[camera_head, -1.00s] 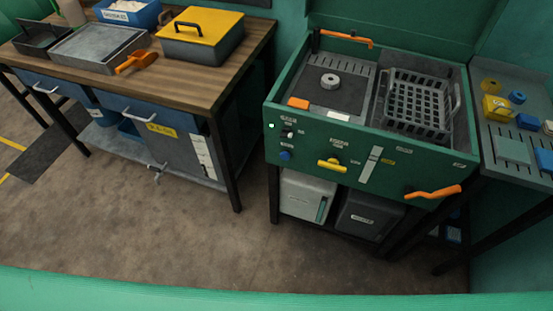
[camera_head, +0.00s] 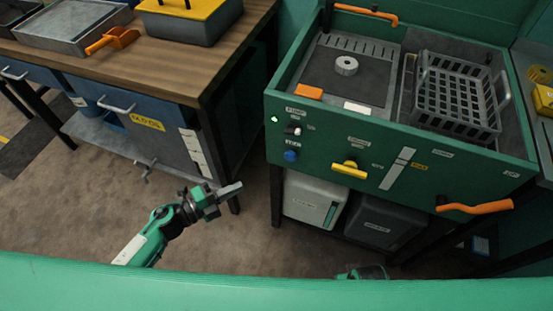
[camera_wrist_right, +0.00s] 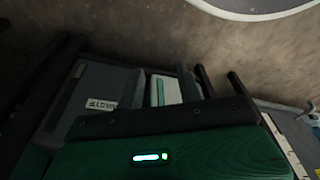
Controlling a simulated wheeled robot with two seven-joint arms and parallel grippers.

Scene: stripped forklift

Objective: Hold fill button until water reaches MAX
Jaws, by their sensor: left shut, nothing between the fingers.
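The green washing unit (camera_head: 330,150) stands at the right of the head view. A round blue button (camera_head: 291,155) sits low on the left of its front panel; its label is too small to read surely. A pale upright strip (camera_head: 398,168), like a level gauge, is right of the yellow handle, with a small yellow label beside it; no water level can be made out. My left gripper (camera_head: 232,190) is shut and empty, in front of the unit, left of and below the blue button, apart from it. Part of my right arm shows at the bottom; its jaws are not clear.
A yellow handle (camera_head: 349,169) and an orange handle (camera_head: 475,207) stick out from the panel. A green light (camera_head: 274,119) is lit above a small knob (camera_head: 293,130). A wooden workbench (camera_head: 170,65) stands left. A waste bin (camera_wrist_right: 95,95) shows in the right wrist view.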

